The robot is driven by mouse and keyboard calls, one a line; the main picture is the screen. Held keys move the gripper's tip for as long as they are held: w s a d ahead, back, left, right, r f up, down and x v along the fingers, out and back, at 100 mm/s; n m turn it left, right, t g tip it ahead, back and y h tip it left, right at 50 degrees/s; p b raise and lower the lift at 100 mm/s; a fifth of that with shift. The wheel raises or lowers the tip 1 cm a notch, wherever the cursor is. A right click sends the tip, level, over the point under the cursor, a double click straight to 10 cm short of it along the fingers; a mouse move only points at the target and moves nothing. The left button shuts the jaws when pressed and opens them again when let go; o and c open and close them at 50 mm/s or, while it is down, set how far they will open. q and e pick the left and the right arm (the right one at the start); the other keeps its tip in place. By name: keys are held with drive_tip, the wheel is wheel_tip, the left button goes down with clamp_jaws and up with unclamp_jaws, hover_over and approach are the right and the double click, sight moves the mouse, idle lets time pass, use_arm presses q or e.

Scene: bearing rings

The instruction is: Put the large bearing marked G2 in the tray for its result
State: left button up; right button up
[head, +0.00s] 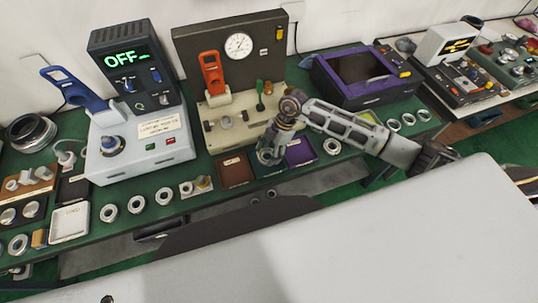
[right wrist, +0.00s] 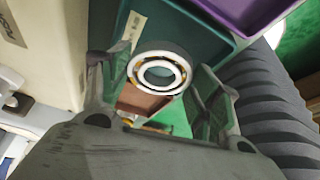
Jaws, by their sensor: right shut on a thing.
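My right gripper (head: 268,152) is shut on a bearing (right wrist: 160,73), a pale metal ring with a white face and brownish balls. It shows between the two fingers in the right wrist view; no marking on it can be read. The gripper points down over the row of small trays in front of the gauge station. A teal tray (right wrist: 200,42) lies beneath and behind the bearing. A brown-red tray (head: 236,170) is to its left in the head view, and a purple tray (head: 300,152) to its right. My left gripper is out of view.
The gauge station (head: 235,60) with a red lever stands just behind the trays. A white press (head: 140,145) with a blue lever and an OFF display is left. Several loose rings (head: 136,204) lie along the bench front. A purple-framed device (head: 360,75) is right.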

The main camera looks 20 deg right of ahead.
drive_tip(key=shift+f, duration=1.3)
drive_tip(key=o, duration=1.1)
drive_tip(key=shift+f, duration=0.1)
drive_tip(key=b+v, duration=0.1)
drive_tip(key=v, duration=1.1)
